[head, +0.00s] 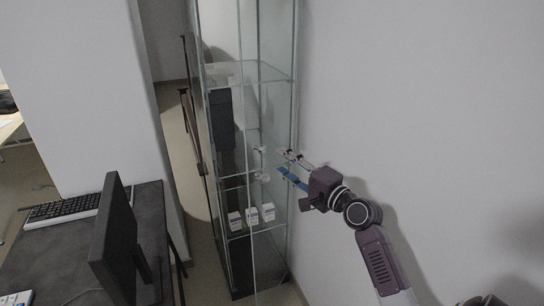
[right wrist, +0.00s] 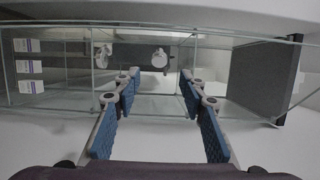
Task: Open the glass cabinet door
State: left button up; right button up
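The glass cabinet (head: 243,70) stands against the wall in the middle of the head view, tall, with clear panes and shelves. I cannot tell whether the door is ajar. My left gripper is out of view.
Several small white boxes (head: 252,216) stand on a lower shelf inside the cabinet. A dark desk (head: 62,250) with a monitor (head: 114,240) and keyboard (head: 66,207) is at the left. The white wall (head: 420,90) fills the right side. A strip of floor runs between desk and cabinet.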

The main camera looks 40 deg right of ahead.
aim_at(264, 151)
jog(key=w, duration=0.2)
jog(key=w+p, duration=0.1)
jog(key=w, duration=0.3)
jog(key=shift+w+a, duration=0.3)
jog(key=shift+w, duration=0.05)
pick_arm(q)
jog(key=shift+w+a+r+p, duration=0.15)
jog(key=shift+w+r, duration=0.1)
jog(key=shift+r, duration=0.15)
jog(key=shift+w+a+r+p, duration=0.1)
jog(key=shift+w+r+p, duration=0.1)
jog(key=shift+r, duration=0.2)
pick_arm(e)
jog(key=shift+w+a+f, duration=0.1)
jog(key=shift+w, duration=0.55)
jog(key=shift+c, duration=0.5)
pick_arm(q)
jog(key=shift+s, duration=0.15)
pick_arm(e)
grip_shut()
